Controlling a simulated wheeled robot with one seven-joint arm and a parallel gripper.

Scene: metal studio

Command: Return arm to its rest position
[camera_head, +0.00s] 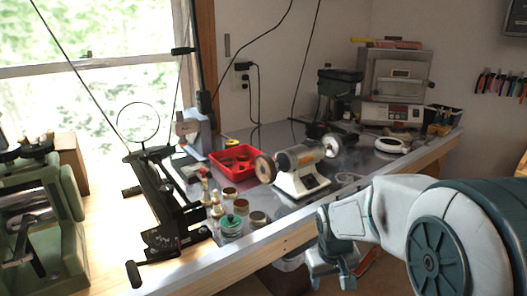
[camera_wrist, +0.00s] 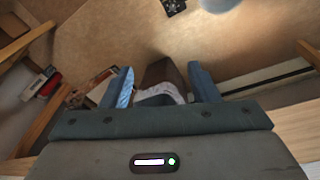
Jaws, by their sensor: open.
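My gripper (camera_head: 335,270) hangs at the lower middle of the head view, in front of the workbench edge and below the level of its top. My white and teal arm fills the lower right. In the wrist view, the two blue-grey fingers (camera_wrist: 162,88) stand apart, so my gripper is open. No object is held between them; a dark brown block-like shape and something pale show beyond, above the brown floor (camera_wrist: 110,45).
The workbench (camera_head: 285,226) carries a bench grinder (camera_head: 300,168), a red tray (camera_head: 238,159), several small jars and a small oven (camera_head: 394,85). A black stand (camera_head: 160,205) and a green machine (camera_head: 45,225) are at left. Wooden beams (camera_wrist: 30,45) flank the wrist view.

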